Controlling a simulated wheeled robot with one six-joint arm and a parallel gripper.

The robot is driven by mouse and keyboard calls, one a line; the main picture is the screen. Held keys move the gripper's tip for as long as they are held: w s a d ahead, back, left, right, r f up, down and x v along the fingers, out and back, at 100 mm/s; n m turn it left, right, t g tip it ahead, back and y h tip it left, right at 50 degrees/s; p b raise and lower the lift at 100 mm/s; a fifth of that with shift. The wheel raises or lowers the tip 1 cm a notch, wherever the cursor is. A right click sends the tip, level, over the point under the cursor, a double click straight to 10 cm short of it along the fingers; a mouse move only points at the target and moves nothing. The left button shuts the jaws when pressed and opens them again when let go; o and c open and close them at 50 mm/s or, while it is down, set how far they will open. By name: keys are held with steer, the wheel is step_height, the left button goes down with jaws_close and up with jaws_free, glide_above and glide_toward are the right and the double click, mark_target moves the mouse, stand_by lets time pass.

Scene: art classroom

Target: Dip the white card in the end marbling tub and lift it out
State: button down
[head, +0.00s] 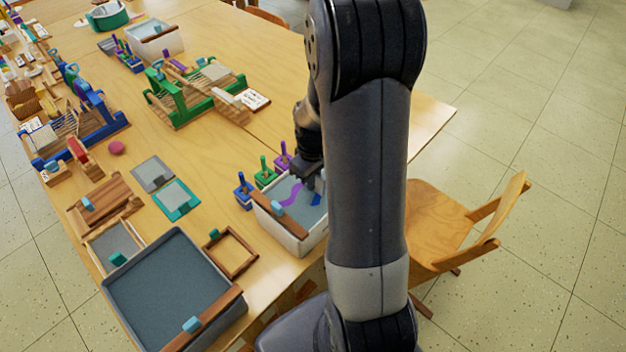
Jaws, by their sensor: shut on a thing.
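The end marbling tub (287,237) is a pale, grey-white box at the table's near right end, with grey liquid inside. Purple and blue patches of colour show on its surface. A brown wooden bar with a light blue block lies across its left side. My gripper (308,182) points down over the tub's far part, its fingers dark and low near the liquid. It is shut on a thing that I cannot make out. No white card shows clearly at the gripper. My arm hides the tub's right side.
Blue, green and purple pots with brushes (264,173) stand close behind the tub. A wooden frame (231,251) and a large grey tray (165,290) lie to its left. A green loom (190,95) stands farther back. A wooden chair (450,235) stands right of the table.

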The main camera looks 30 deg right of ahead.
steer(key=shift+r+p, duration=1.8)
steer(key=shift+r, duration=0.75)
steer(key=shift+r+p, duration=2.1)
steer(key=shift+r, duration=0.65)
